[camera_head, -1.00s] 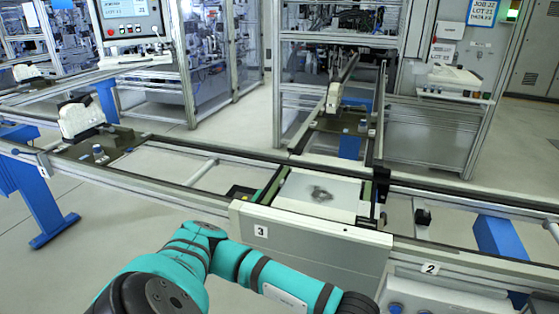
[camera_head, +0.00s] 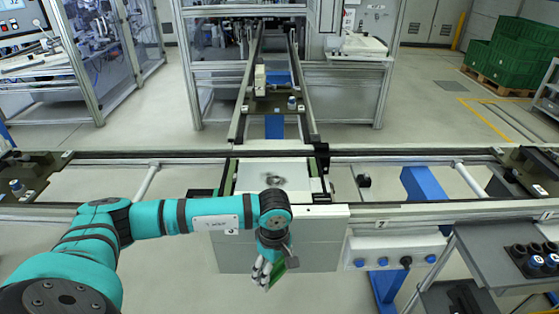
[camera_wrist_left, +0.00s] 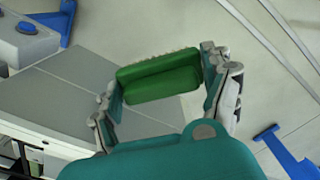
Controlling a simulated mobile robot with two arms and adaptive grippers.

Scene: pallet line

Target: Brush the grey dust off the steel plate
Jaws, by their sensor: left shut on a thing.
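The steel plate (camera_head: 305,180) is a pale square set in the crossing of the conveyor rails, in the middle of the head view. A patch of grey dust (camera_head: 272,180) lies near its centre. My left gripper (camera_head: 266,272) points down in front of the panel on the near side of the plate, apart from the plate. It is shut on a green brush (camera_head: 284,268), mostly hidden by the fingers there. In the left wrist view the green brush (camera_wrist_left: 160,80) spans between the two fingers. My right gripper is not in view.
Conveyor rails (camera_head: 400,155) run left, right and away from the plate. A grey side table (camera_head: 510,255) with dark cups is at the near right. Green crates (camera_head: 515,55) stand far off at the right.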

